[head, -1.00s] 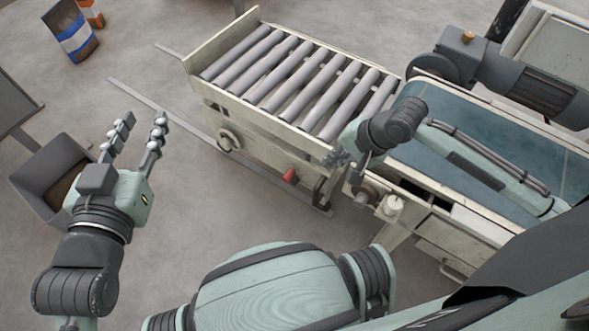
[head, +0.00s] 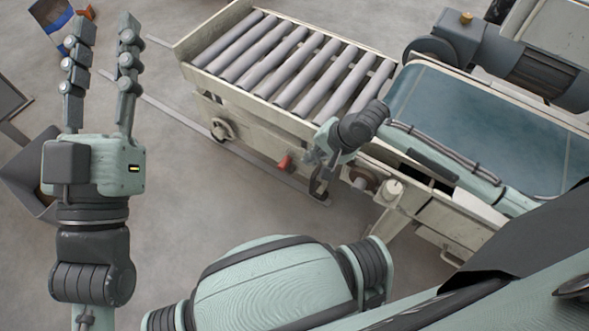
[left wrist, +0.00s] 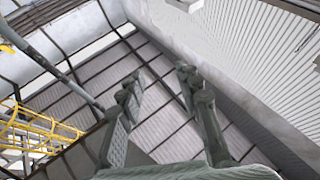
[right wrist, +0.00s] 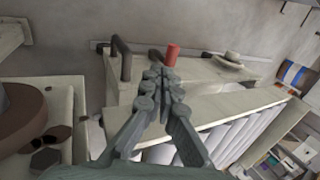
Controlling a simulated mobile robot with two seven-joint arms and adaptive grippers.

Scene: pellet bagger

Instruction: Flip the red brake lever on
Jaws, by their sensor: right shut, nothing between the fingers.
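The red brake lever (head: 285,161) sticks out from the near side of the roller cart (head: 262,114). In the right wrist view the lever (right wrist: 171,55) shows as a short red stub just beyond the fingertips. My right gripper (head: 312,156) is just right of the lever in the head view, its fingers shut and empty. In the right wrist view its fingertips (right wrist: 160,75) meet below the lever; I cannot tell whether they touch it. My left gripper (head: 102,28) is open and empty, raised at the left, with its fingers apart and pointing up.
A blue-topped conveyor (head: 470,130) with a motor (head: 510,65) stands at the right, beside the rollers.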

